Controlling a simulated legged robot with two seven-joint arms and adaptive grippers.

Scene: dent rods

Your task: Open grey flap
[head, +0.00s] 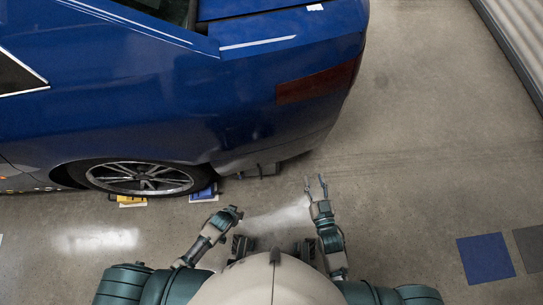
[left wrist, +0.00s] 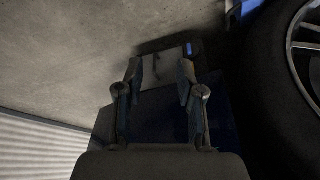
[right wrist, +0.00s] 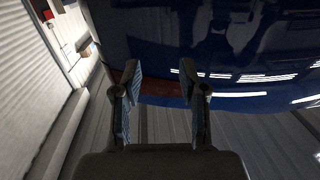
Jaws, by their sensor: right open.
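A blue car (head: 190,95) stands at the upper left. I cannot identify a grey flap on it with certainty. In the left wrist view, a pale grey panel (left wrist: 166,68) with a dark mark shows beyond and between the fingers of my left gripper (left wrist: 160,74); whether it is the flap I cannot tell. My left gripper is open, fingers apart, and appears near the floor behind the rear wheel in the head view (head: 236,212). My right gripper (head: 316,184) is open and empty, apart from the car's rear corner. The right wrist view (right wrist: 159,72) shows its spread fingers before the blue bodywork.
The rear wheel (head: 140,177) has a yellow block (head: 132,201) and a blue block (head: 203,193) beside it. A small dark object (head: 262,170) sits low under the bumper. A blue mat (head: 485,258) lies at right. The floor on the right is mostly clear.

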